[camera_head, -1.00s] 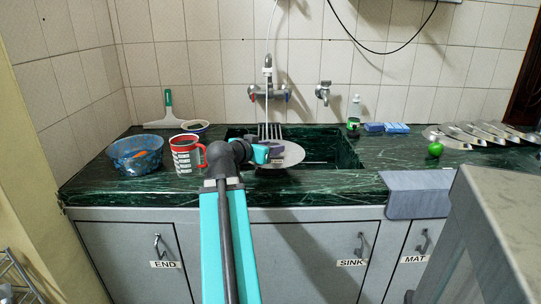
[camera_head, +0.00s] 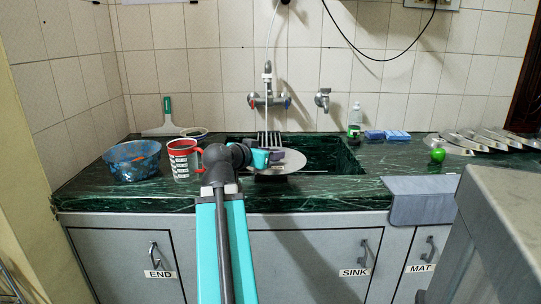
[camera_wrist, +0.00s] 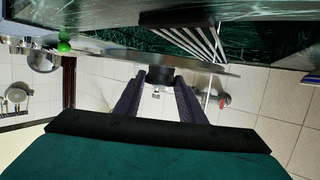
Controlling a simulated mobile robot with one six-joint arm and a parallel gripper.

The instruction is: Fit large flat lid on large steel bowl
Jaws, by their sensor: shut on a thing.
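A large flat grey lid (camera_head: 291,165) is held over the sink area, in front of the slatted rack. My gripper (camera_head: 277,157) reaches it from the left, with its dark fingers at the middle of the lid. In the wrist view the fingers (camera_wrist: 159,82) are closed on the lid's dark knob (camera_wrist: 159,74), and the lid (camera_wrist: 110,53) shows nearly edge-on as a thin grey band. I cannot make out a large steel bowl in either view.
A blue basin (camera_head: 132,162) and a red-and-white mug (camera_head: 183,161) stand left of my arm. The tap (camera_head: 268,100) is behind.

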